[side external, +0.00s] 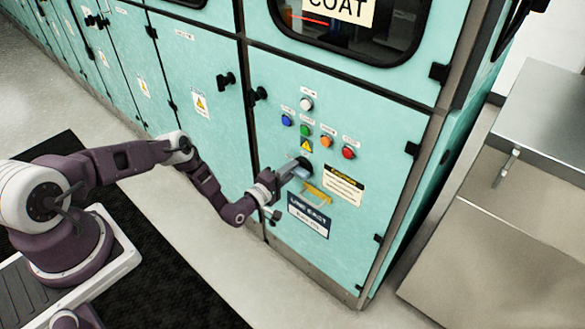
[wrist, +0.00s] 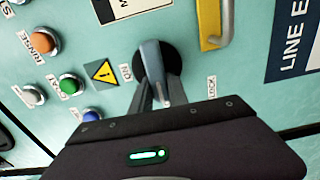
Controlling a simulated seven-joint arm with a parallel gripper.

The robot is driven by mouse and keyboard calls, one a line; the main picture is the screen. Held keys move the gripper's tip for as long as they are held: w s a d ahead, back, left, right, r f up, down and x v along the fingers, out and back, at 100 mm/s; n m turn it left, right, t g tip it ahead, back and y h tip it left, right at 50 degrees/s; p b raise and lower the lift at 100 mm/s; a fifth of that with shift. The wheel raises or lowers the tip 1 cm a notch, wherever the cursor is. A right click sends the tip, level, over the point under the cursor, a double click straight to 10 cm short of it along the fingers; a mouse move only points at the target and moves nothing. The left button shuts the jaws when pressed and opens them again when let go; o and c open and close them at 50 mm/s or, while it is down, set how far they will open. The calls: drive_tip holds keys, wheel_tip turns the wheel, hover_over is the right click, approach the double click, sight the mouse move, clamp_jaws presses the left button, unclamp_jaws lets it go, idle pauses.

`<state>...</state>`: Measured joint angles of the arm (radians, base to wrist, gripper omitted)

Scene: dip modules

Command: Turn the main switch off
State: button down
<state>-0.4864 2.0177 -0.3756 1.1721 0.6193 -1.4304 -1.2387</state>
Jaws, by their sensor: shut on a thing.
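The main switch is a grey lever on a round black base, on the teal cabinet front; it shows in the wrist view (wrist: 150,55) and, partly hidden by my gripper, in the side view (side external: 305,163). My gripper (side external: 290,174) reaches it from the lower left in the side view. In the wrist view, my gripper's two fingers (wrist: 158,93) sit on either side of the lever's near end and are shut on it. The lever runs up and down in that picture, between a small label on its left and a "LOCK" label (wrist: 212,87) on its right.
A yellow pull handle (side external: 318,194) is close below the switch. Several push buttons are above it, including a red one (side external: 348,152) and a green one (side external: 306,130). A yellow warning triangle (wrist: 101,73) is beside the switch. A metal bench (side external: 510,230) stands at the right.

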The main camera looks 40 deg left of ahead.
idle(0.6)
drive_tip(key=c, duration=1.3)
unclamp_jaws()
